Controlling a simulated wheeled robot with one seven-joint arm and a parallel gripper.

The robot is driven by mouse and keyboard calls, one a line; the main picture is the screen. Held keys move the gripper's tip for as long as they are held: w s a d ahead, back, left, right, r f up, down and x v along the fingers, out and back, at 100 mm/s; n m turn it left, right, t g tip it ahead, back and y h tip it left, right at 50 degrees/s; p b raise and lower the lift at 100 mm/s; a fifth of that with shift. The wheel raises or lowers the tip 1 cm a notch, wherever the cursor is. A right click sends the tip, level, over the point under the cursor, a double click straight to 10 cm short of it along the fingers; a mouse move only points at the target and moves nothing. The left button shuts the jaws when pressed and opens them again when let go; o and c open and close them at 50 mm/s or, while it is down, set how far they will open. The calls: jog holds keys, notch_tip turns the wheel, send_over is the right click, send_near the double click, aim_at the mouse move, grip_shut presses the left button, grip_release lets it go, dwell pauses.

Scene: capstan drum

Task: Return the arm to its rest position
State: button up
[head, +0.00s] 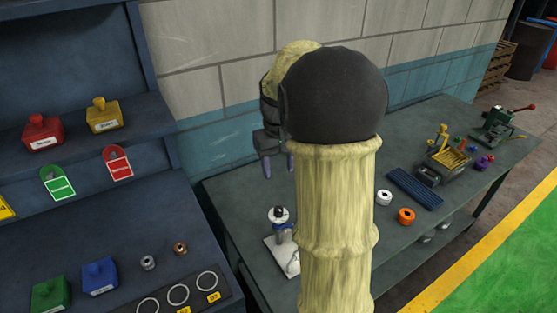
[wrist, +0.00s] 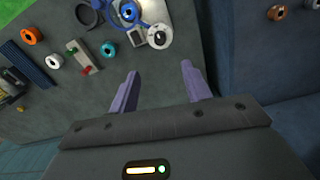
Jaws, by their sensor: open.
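My gripper (head: 277,170) hangs above the grey bench, left of my large arm link in the head view. Its two purple fingers are apart with nothing between them, which also shows in the wrist view (wrist: 160,72). My arm hides part of the plate and bench in the head view.
The grey bench (head: 230,205) carries a white spool (head: 384,197), an orange spool (head: 406,216), a dark blue ribbed mat (head: 415,188) and a yellow-trayed device (head: 448,160). A dark blue shelf unit (head: 110,205) with red, yellow, green and blue blocks stands left. A block wall (head: 215,40) rises behind.

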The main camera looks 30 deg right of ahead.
jog(key=shift+r, duration=1)
jog(key=shift+a, duration=0.1)
jog(key=s+a+f+n+t, duration=0.1)
jog(key=s+a+f+t, duration=0.1)
jog(key=s+a+f, duration=0.9)
jog(key=shift+s+a+f+t, duration=0.25)
jog(key=shift+s+a, duration=0.4)
jog(key=shift+a, duration=0.5)
